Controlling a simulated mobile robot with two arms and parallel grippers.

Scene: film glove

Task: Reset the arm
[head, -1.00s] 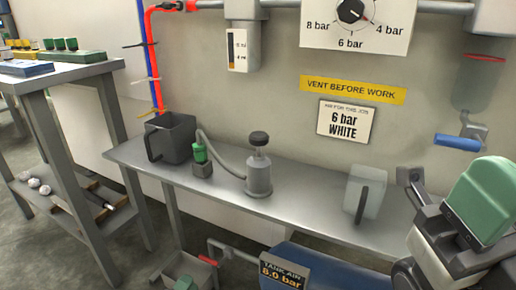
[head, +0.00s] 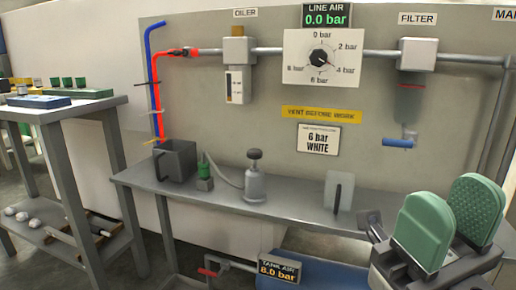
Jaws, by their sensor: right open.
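My right gripper (head: 447,222) is at the lower right of the head view. Its two green pads stand apart with nothing between them. It is in front of the right end of the grey bench (head: 240,206), and it hides part of the bench there. My left gripper is not in view.
On the bench stand a dark jug (head: 176,163), a green-capped fitting (head: 205,175), a grey pump (head: 254,182) and a clear jug (head: 339,192). Above are a dial panel (head: 305,72) and a filter (head: 411,97) with a blue handle. A blue tank is below. A side table (head: 62,110) stands left.

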